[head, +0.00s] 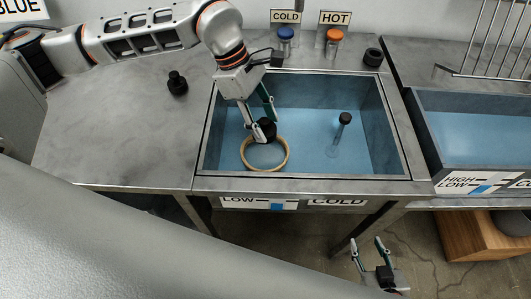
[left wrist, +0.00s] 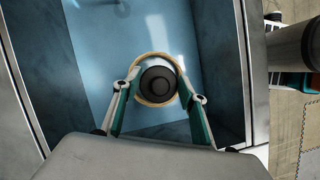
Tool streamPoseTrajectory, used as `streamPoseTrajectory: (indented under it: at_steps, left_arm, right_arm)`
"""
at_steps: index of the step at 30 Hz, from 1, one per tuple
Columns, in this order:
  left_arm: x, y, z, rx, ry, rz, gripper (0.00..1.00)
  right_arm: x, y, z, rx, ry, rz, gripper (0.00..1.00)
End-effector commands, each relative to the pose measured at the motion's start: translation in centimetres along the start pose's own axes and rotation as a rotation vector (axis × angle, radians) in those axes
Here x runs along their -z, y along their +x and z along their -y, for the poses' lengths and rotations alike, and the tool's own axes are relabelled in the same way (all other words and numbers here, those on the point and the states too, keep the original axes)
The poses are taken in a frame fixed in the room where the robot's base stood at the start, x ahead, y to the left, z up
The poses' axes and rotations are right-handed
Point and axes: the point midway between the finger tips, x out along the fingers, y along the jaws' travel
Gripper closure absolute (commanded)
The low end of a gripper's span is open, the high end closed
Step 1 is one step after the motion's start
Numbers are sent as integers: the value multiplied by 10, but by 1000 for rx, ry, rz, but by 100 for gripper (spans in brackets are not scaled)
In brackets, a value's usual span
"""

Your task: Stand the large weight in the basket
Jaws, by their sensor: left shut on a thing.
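The large weight (head: 265,130) is black and round. My left gripper (head: 258,122) is shut on it over the sink. In the left wrist view the weight (left wrist: 158,84) lies between the two fingers, with the tan rim of the basket (left wrist: 140,97) around it. In the head view the basket (head: 246,163) is a tan ring in the blue sink, and the weight overlaps its far rim. I cannot tell whether the weight touches the basket. My right gripper (head: 367,243) is open and empty in front of the counter, at the bottom.
The sink (head: 300,180) has raised walls around the basket. A black-topped clear item (head: 344,119) stands in it at right. A smaller black weight (head: 177,83) is on the counter at left, and a black ring-shaped item (head: 373,57) is behind the sink. A second basin (head: 470,120) lies at right.

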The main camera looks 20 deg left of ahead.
Motion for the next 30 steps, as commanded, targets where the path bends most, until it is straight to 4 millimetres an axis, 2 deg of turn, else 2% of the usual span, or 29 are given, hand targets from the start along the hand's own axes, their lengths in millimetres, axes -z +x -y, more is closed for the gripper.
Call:
streamPoseTrajectory:
  at_steps: [3,9,13,20,27,30]
  left_arm:
    - [10,26,1,2,-1,2,100]
    - [26,64,0,1,-1,2,100]
    - [32,79,-1,-1,0,3,100]
    - [36,90,-2,-4,0,2,100]
    - [48,119,-1,-1,-1,3,100]
    - [51,125,-1,-2,0,2,100]
  right_arm:
    - [-2,1,0,0,-2,3,60]
    - [-5,2,0,-1,-4,5,60]
    - [-6,2,0,-2,-6,5,60]
    - [-5,4,-3,-5,-10,2,60]
    - [-7,6,-3,-6,-14,2,60]
    - [-7,7,-4,-7,-15,2,60]
